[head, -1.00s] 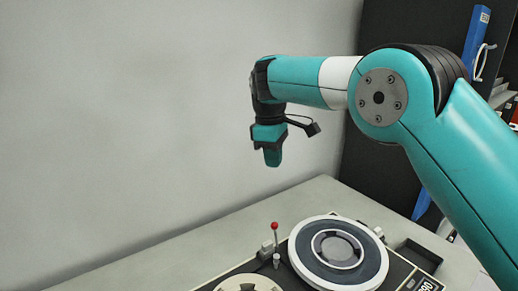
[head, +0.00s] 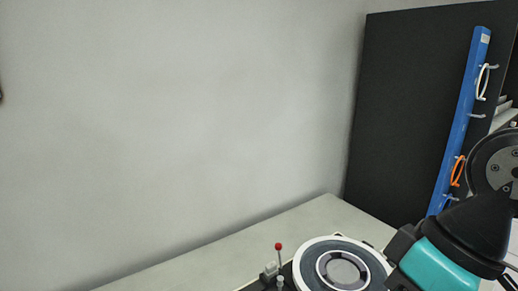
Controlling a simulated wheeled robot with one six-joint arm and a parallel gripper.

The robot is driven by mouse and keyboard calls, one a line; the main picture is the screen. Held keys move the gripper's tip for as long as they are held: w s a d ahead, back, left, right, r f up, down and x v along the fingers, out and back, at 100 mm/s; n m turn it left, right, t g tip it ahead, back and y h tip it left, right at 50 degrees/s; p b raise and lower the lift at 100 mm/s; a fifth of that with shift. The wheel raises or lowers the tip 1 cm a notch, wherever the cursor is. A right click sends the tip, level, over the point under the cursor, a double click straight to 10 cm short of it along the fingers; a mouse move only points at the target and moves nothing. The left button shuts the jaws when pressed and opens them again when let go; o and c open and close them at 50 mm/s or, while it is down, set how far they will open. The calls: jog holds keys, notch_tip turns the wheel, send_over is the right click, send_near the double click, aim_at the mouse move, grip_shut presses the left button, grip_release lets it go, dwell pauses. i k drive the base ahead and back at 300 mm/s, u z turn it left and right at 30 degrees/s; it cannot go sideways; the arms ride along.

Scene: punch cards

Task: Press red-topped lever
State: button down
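The red-topped lever (head: 279,247) stands upright at the bottom of the head view, a thin stem with a small red ball on top. It rises from the tape-deck-like machine, just left of a white-rimmed round reel (head: 304,257). The lower part of the machine is cut off by the picture's bottom edge. A teal and black part of my arm is at the lower right, to the right of the lever and apart from it, covering the reel's right side. My gripper's fingers do not show.
The grey table top (head: 325,208) is bare behind the machine, against a plain pale wall. A dark panel (head: 405,120) stands at the back right.

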aim_at(277, 246)
jog(key=u, duration=0.05)
jog(key=k, duration=0.5)
jog(key=z, duration=1.05)
jog(key=i, duration=0.85)
jog(key=u, duration=2.15)
